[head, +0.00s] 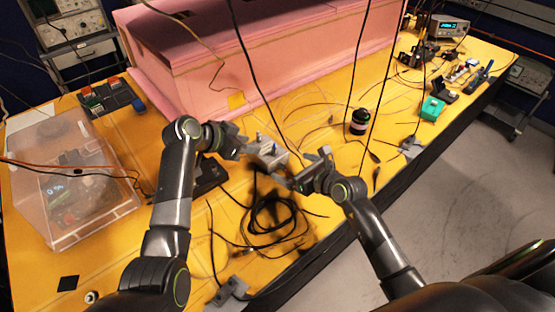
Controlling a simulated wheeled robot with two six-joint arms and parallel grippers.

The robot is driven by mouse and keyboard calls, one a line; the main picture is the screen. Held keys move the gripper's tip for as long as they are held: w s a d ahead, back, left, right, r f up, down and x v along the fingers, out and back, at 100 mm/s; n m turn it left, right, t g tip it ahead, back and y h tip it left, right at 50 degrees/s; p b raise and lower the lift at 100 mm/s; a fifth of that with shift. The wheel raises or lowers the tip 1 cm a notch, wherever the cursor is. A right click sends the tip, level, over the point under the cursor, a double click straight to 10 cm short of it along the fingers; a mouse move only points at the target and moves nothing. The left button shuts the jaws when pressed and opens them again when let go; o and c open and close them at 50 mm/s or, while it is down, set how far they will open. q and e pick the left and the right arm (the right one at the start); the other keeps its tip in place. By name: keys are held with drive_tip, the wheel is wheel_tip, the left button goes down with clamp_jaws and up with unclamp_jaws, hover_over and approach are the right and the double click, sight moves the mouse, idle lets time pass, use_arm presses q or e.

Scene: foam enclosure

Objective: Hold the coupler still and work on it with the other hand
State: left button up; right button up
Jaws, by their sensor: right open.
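The coupler appears to be a small grey metal block (270,156) with short posts on top, in the middle of the head view. My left gripper (243,145) is at the block's left side, touching or very close to it; whether its fingers are closed on the block is too small to tell. My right gripper (302,168) is open, just right of the block, with its fingers spread towards it. I see nothing held between them. The underside of the block is hard to make out.
A coil of black cable (272,215) lies on the yellow table in front of the block. A pink foam enclosure (190,60) stands behind. A clear box (65,180) is at the left. Dark cables hang down near both grippers. A black cylinder (359,122) stands at the right.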

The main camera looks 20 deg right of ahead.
sight(279, 161)
drive_tip(key=x, duration=0.9)
drive_tip(key=c, duration=1.2)
drive_tip(key=shift+c, duration=0.2)
drive_tip(key=o, duration=1.2)
drive_tip(key=shift+o, duration=0.2)
drive_tip(key=shift+s, duration=0.15)
